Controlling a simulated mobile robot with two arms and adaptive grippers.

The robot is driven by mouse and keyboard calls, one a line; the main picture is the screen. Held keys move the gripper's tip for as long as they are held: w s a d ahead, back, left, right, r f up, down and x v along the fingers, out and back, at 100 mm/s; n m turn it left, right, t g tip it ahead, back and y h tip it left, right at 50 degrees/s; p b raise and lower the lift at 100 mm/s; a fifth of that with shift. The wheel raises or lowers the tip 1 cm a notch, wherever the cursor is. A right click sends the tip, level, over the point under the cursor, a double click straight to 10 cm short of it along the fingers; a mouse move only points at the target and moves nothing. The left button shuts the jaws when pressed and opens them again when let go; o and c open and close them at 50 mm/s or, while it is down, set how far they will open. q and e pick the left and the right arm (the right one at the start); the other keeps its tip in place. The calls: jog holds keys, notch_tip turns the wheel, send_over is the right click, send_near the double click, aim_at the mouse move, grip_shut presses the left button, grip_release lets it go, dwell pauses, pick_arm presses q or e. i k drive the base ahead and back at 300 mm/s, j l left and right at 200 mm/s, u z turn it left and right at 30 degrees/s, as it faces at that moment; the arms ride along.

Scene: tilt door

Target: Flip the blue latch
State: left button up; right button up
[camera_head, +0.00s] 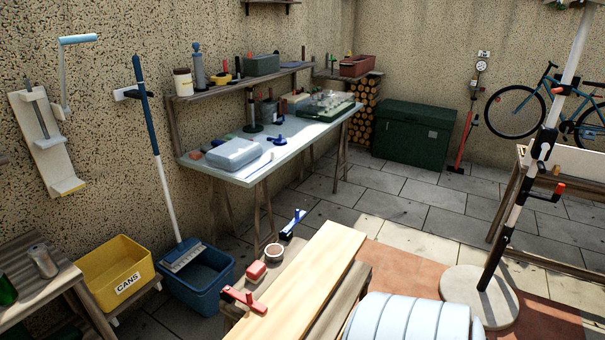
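I cannot make out a blue latch or a tilt door for certain in the head view. A light blue bar handle (78,40) sticks out from a white wall-mounted device (47,142) at the upper left. A small blue and black clamp-like tool (293,224) lies at the far end of the low bench. Another dark blue tool (278,141) lies on the long workbench. Neither of my grippers is in view.
A low wooden bench with a pale plank (318,275) stands in front, with a red clamp (243,299) on it. A yellow CANS box (117,272) and a blue bucket (203,287) stand left. A green chest (413,135) is at the back. Paved floor (400,215) is clear mid-right.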

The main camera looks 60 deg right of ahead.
aim_at(299, 216)
jog(key=k+l, duration=0.1)
jog(key=l, duration=0.45)
jog(key=k+l, duration=0.1)
jog(key=l, duration=0.95)
jog(key=k+l, duration=0.15)
jog(key=l, duration=0.35)
jog(key=k+l, duration=0.1)
jog(key=l, duration=0.45)
